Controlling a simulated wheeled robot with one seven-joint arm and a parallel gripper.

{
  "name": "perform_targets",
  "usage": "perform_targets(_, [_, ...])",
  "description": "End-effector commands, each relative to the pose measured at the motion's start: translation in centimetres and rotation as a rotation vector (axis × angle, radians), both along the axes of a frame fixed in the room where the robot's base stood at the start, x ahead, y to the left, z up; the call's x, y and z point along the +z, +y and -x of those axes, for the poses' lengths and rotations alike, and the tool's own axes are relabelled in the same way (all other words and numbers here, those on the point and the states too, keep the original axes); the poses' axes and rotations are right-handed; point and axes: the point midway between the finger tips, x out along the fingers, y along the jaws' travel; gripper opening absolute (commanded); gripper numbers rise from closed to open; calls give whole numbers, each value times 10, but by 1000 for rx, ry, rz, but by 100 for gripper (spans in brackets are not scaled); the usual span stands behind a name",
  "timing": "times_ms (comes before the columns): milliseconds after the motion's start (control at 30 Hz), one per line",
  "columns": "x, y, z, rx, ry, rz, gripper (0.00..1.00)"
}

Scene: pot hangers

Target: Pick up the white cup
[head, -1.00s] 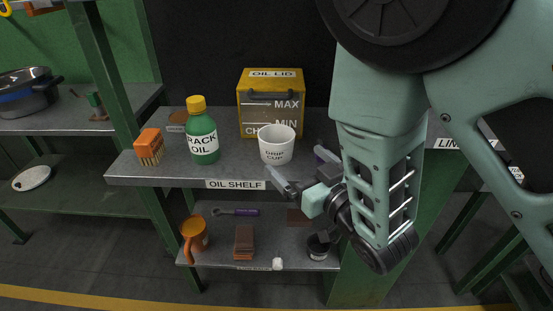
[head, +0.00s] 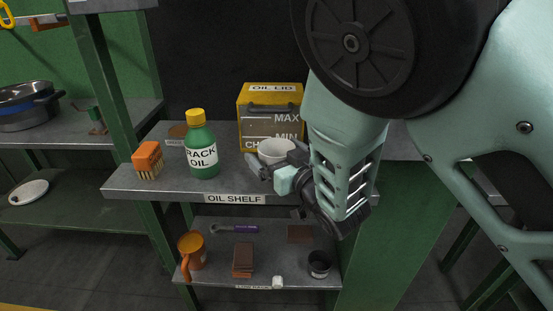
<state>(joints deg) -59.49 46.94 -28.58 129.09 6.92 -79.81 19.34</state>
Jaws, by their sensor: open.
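The white cup (head: 274,149) stands upright on the oil shelf (head: 225,181), in front of the yellow box. In the head view its lower part and right side are hidden behind my gripper (head: 274,165). My gripper is open, with its fingers at the front of the cup. One finger shows at the cup's left front; the other is around its right side, partly hidden. I cannot tell whether the fingers touch the cup.
A yellow box (head: 258,113) stands close behind the cup. A green oil bottle (head: 202,149) and an orange brush (head: 149,158) stand to the left. The lower shelf holds an orange mug (head: 191,250), brown blocks (head: 243,259) and a dark jar (head: 319,263).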

Motion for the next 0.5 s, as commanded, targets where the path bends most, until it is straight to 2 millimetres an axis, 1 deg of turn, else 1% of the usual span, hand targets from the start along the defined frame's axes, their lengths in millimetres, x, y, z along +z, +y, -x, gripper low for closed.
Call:
perform_targets(200, [0,1,-1,0,1,-1,100])
perform_targets(233, [0,1,-1,0,1,-1,97])
perform_targets(267, [0,1,-1,0,1,-1,89])
perform_targets(300, [0,1,-1,0,1,-1,78])
perform_targets(400, [0,1,-1,0,1,-1,52])
perform_targets(500, [0,1,-1,0,0,-1,52])
